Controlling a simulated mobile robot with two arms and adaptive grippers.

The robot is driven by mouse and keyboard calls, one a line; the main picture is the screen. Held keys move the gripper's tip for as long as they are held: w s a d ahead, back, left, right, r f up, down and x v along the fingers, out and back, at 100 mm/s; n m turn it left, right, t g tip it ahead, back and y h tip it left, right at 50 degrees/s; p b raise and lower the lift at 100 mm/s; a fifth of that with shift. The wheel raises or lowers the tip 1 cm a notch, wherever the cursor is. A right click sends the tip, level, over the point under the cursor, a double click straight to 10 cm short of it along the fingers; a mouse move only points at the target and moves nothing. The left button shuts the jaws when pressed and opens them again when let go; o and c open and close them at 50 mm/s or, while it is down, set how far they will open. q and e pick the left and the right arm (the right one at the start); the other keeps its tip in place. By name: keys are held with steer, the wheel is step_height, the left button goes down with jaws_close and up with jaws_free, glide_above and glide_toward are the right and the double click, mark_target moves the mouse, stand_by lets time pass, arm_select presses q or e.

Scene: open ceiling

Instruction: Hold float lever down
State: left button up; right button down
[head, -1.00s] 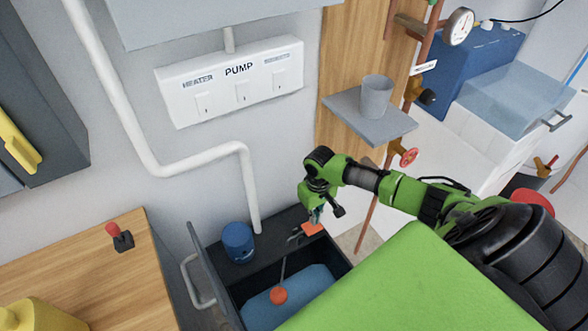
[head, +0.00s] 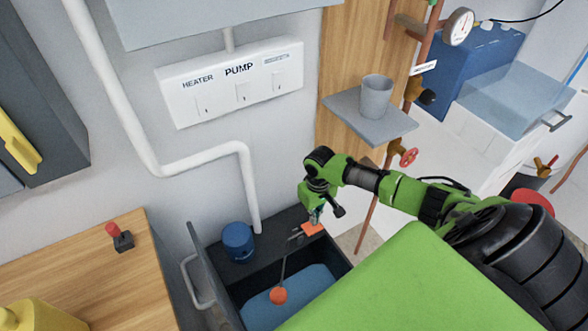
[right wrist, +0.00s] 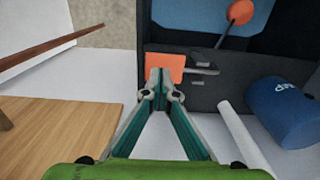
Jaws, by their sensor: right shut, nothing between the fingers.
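The float lever has an orange paddle (head: 312,228) at the rim of the dark open tank (head: 222,290). A thin rod runs from its bracket to an orange float ball (head: 278,296) over the blue water (head: 308,290). My right gripper (head: 317,217) is shut and empty, pointing down at the paddle. In the right wrist view its closed fingertips (right wrist: 160,74) overlap the near edge of the orange paddle (right wrist: 165,62). They look to be on or just above it; exact contact is unclear. My left gripper is out of view.
A blue pump (head: 238,242) sits on the tank's left ledge below a white pipe (head: 248,190). A switch panel (head: 230,82) is on the wall. A shelf with a grey cup (head: 376,96) and copper pipes stand right of the tank.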

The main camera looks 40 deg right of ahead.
steer(key=shift+f+b, duration=0.45)
steer(key=shift+f, duration=0.45)
steer(key=shift+f+b, duration=0.7)
steer(key=shift+f, duration=0.5)
steer(key=shift+r, duration=0.1)
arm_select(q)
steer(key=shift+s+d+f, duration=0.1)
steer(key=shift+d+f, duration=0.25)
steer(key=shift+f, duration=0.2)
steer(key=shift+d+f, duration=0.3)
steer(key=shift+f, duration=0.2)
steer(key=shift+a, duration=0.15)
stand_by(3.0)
